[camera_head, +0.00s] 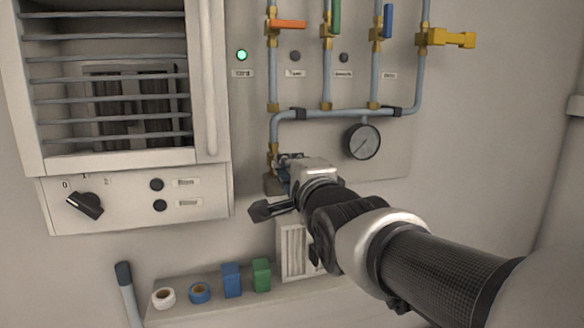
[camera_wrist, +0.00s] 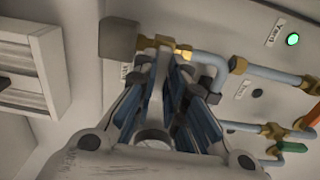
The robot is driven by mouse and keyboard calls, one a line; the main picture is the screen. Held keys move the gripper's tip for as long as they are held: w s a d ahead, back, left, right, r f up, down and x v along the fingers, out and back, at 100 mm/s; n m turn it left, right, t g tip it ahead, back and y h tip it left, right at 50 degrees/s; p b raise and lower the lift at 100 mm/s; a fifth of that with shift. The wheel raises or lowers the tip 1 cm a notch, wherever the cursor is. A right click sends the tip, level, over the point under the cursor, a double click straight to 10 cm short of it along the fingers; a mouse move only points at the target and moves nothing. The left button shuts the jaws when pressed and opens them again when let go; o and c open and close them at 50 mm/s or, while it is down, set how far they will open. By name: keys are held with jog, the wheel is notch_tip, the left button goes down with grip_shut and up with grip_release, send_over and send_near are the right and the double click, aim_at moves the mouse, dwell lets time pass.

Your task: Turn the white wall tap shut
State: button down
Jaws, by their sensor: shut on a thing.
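The white wall tap sits at the lower left end of the grey pipework; its brass body (camera_head: 272,157) shows just above my gripper (camera_head: 286,163) in the head view. My gripper covers the handle there. In the wrist view the fingers (camera_wrist: 165,65) are closed around a pale, narrow bar, which looks like the white tap's handle (camera_wrist: 157,85). The brass fitting (camera_wrist: 165,43) lies just beyond the fingertips. The handle's exact angle to the pipe is hard to tell.
Above are taps with orange (camera_head: 290,24), green (camera_head: 337,16), blue (camera_head: 388,20) and yellow (camera_head: 455,40) handles. A round gauge (camera_head: 362,142) hangs right of my gripper. A barred cabinet (camera_head: 110,90) stands left; a shelf (camera_head: 215,312) with tape rolls and small boxes is below.

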jog(key=c, duration=1.6)
grip_release()
jog(key=shift+c, duration=0.2)
jog(key=shift+s, duration=0.1)
jog(key=v, duration=1.2)
